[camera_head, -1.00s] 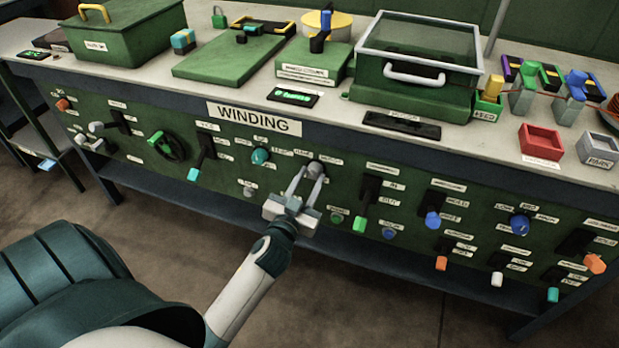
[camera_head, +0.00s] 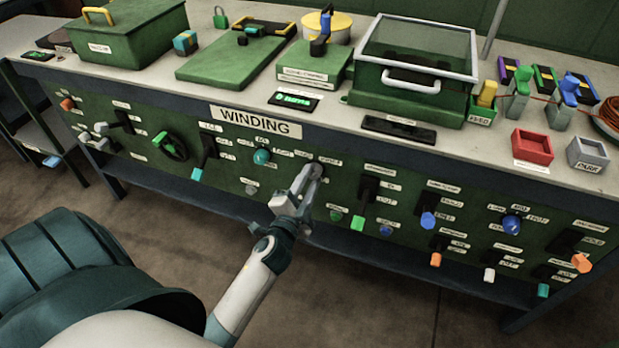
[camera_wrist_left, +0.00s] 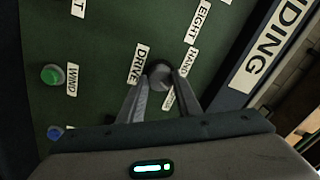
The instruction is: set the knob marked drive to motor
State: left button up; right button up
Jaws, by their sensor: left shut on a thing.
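The knob marked drive is a grey round knob (camera_wrist_left: 160,74) on the green panel, seen in the left wrist view between my fingertips. The DRIVE label (camera_wrist_left: 139,64) is beside it. A HAND label (camera_wrist_left: 183,61) is on its other side, and one more small label (camera_wrist_left: 169,99) is partly hidden by a finger. My left gripper (camera_head: 315,171) is shut on this knob, and its fingers also show in the wrist view (camera_wrist_left: 160,86). In the head view the fingers mostly cover the knob. Its pointing direction is not clear. My right gripper is not in view.
The panel under the WINDING sign (camera_head: 256,121) carries several other controls close by: a teal knob (camera_head: 262,157), a green-tipped lever (camera_head: 358,223) and a green button marked WIND (camera_wrist_left: 52,75). Boxes and trays stand on the bench top above. The floor in front is open.

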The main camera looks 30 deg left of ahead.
pick_arm(q)
jog(key=shift+m, duration=1)
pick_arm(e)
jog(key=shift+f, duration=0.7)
pick_arm(q)
jog(key=o, duration=1.1)
jog(key=shift+c, duration=0.2)
jog(key=shift+s, duration=0.15)
jog(key=shift+s+d, duration=0.1)
jog(key=shift+s, duration=0.15)
jog(key=b+v, duration=0.2)
jog(key=v, duration=1.4)
jog(key=shift+s, duration=0.3)
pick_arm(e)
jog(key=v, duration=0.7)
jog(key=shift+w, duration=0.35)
pick_arm(q)
jog(key=shift+f, duration=0.1)
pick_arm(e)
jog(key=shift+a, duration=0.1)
